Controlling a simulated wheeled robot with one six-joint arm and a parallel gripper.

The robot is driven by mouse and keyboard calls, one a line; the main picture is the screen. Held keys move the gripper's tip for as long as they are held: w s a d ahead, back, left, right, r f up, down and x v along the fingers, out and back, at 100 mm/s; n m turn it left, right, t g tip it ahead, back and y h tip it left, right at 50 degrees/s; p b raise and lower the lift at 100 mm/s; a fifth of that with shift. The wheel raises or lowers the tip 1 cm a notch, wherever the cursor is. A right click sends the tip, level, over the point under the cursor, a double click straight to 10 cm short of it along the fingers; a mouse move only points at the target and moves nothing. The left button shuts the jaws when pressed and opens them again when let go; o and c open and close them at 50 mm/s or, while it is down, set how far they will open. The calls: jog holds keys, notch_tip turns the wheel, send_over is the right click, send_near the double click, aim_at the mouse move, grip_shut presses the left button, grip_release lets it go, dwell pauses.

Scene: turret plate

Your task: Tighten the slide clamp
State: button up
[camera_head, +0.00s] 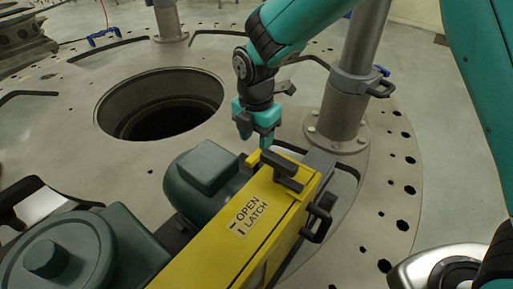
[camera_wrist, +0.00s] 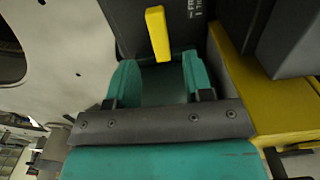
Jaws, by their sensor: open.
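My gripper (camera_head: 257,138) hangs at the far end of a yellow housing lettered "OPEN LATCH" (camera_head: 235,235). In the wrist view my gripper (camera_wrist: 160,78) shows two teal fingers spread apart with nothing held between them. A short yellow lever (camera_wrist: 158,34) stands against a dark panel just beyond the fingertips, roughly centred on the gap. Partly cropped white lettering (camera_wrist: 195,10) is beside it. This lever looks like the slide clamp's handle, but I cannot be sure.
A dark block (camera_head: 282,170) sits on the housing top and a black handle (camera_head: 317,222) on its right side. A green motor (camera_head: 205,180) is left. A metal post (camera_head: 345,100) stands close to the right of my gripper. A round opening (camera_head: 112,112) lies in the plate.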

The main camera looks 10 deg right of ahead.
aim_at(256, 154)
jog(key=shift+f+p, duration=0.4)
jog(key=shift+f, duration=2.35)
grip_shut()
